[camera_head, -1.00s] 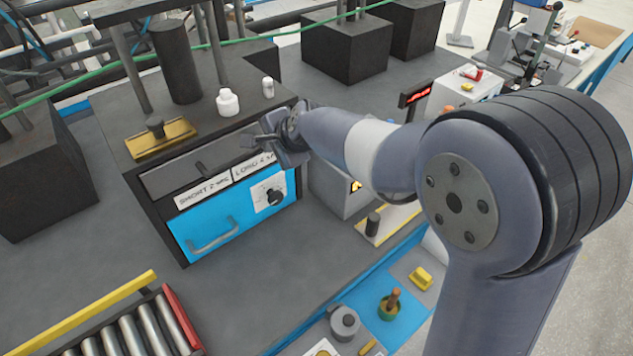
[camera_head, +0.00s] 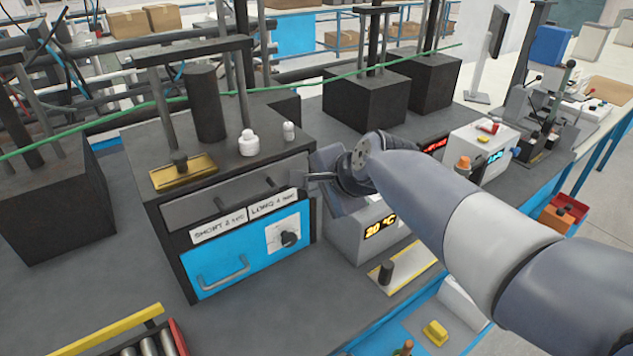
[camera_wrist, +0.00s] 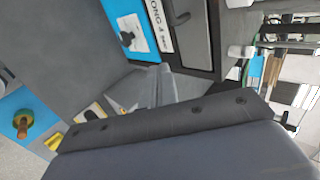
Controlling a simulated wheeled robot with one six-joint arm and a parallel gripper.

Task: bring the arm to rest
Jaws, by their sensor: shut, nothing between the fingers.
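My gripper (camera_head: 308,177) is at the end of my arm, beside the right front corner of the dark cabinet in the head view. Its fingers are together with nothing between them. In the wrist view its fingers (camera_wrist: 160,88) point toward the cabinet front. The cabinet has a blue lower panel (camera_head: 225,268) with a grey handle and a black knob (camera_head: 289,238). Above that is a grey drawer front (camera_head: 238,199) with labels reading SHORT and LONG. I cannot tell whether the fingers touch the cabinet.
A grey unit (camera_head: 352,237) showing 20 °C stands under my forearm. A roller conveyor (camera_head: 142,347) is at the lower left. The grey bench front (camera_head: 270,320) is clear.

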